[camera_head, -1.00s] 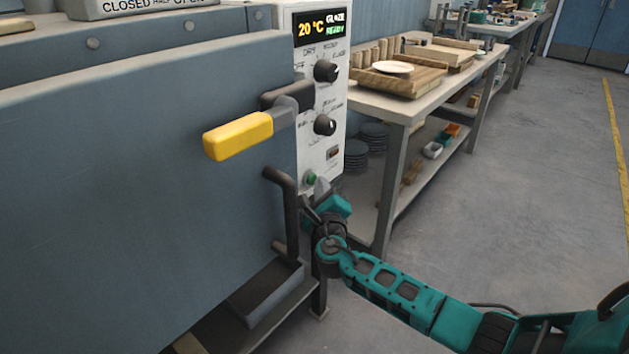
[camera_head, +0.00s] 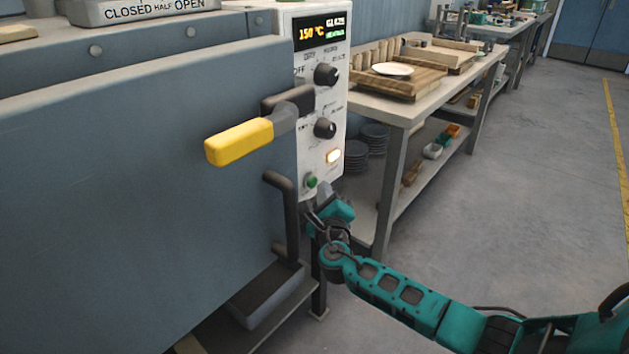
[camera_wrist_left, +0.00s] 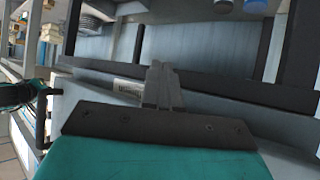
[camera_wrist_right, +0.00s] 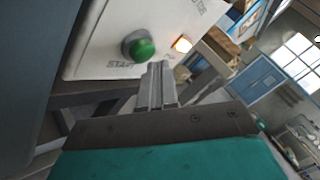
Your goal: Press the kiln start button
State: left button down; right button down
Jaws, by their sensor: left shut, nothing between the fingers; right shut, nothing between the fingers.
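The kiln (camera_head: 130,190) is a large grey box with a yellow door handle (camera_head: 238,142). Its white control panel (camera_head: 318,110) faces right of the door. The green start button (camera_head: 312,181) sits low on the panel and shows large in the right wrist view (camera_wrist_right: 141,47), above the word START. My right gripper (camera_head: 311,205) is shut and empty just below the button. In the right wrist view its fingertips (camera_wrist_right: 156,68) are below and right of the button, apart from it. My left gripper (camera_wrist_left: 161,70) is shut and empty; it is outside the head view.
The display (camera_head: 320,30) reads 150 °C, and a lamp (camera_head: 333,156) above the button glows orange. A dark vertical door bar (camera_head: 288,215) stands left of my right gripper. A workbench (camera_head: 402,108) with boards and a plate is behind. The floor at right is clear.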

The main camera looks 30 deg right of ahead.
jog(key=shift+s+d, duration=0.15)
jog(key=shift+s, duration=0.1)
jog(key=s+p, duration=0.1)
jog(key=s+d, duration=0.1)
jog(key=s, duration=0.1)
jog(key=s+d+p, duration=0.1)
jog(key=shift+s+p, duration=0.3)
jog(key=shift+s, duration=0.05)
dwell(0.7)
jog(key=shift+a, duration=0.1)
